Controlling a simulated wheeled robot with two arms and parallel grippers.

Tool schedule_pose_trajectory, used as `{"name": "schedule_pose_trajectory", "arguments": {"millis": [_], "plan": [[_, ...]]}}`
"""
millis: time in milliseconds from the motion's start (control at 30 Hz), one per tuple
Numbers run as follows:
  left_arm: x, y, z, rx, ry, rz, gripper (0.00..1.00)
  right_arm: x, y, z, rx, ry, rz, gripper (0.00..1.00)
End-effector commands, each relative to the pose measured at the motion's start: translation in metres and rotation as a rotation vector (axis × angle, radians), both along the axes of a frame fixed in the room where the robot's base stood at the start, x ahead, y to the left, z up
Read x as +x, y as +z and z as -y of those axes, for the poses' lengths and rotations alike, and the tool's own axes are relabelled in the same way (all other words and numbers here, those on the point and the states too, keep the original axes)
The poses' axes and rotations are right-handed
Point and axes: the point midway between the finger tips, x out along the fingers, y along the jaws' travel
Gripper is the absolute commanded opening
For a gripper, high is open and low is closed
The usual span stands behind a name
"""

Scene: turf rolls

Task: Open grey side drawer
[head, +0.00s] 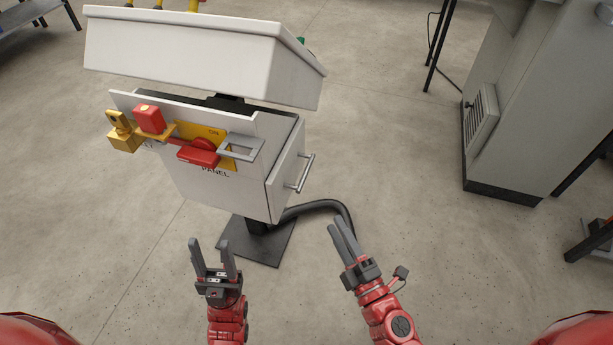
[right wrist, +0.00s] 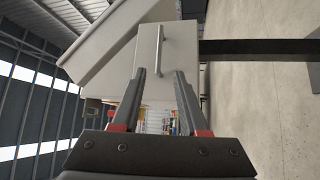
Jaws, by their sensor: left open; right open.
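The grey side drawer (head: 287,172) is on the right side of the panel box in the head view. It has a silver bar handle (head: 304,173) and appears nearly closed. In the right wrist view, the drawer face (right wrist: 175,60) and its handle (right wrist: 160,50) are ahead, beyond the fingertips. My right gripper (head: 341,222) is open and empty, below and to the right of the handle in the head view, apart from it. Its fingers (right wrist: 159,72) also show in the right wrist view. My left gripper (head: 211,242) is open and empty in front of the box.
The panel box (head: 200,190) carries a red switch handle (head: 198,152), a yellow padlock (head: 122,138) and a red block (head: 149,119). A white sloped console (head: 200,55) overhangs it. A black cable (head: 325,204) curves behind my right gripper. A grey cabinet (head: 525,100) stands right; floor between is clear.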

Motion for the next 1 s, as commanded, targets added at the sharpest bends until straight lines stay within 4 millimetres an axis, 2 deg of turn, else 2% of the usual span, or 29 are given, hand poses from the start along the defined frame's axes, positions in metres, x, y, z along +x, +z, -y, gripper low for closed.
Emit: {"name": "schedule_pose_trajectory", "arguments": {"millis": [233,600,800,1000], "plan": [[0.0,0.025,0.0,0.0,0.0,0.0,0.5,0.042,0.017,-0.024,0.006,0.009,0.004,0.44],[0.0,0.041,0.0,0.0,0.0,0.0,0.5,0.112,0.027,-0.057,0.005,0.005,0.002,0.44],[0.0,0.042,0.0,0.0,0.0,0.0,0.5,0.135,0.031,-0.068,0.005,0.005,0.003,0.44],[0.0,0.043,0.0,0.0,0.0,0.0,0.5,0.143,0.031,-0.072,0.004,0.005,0.0,0.44]]}}
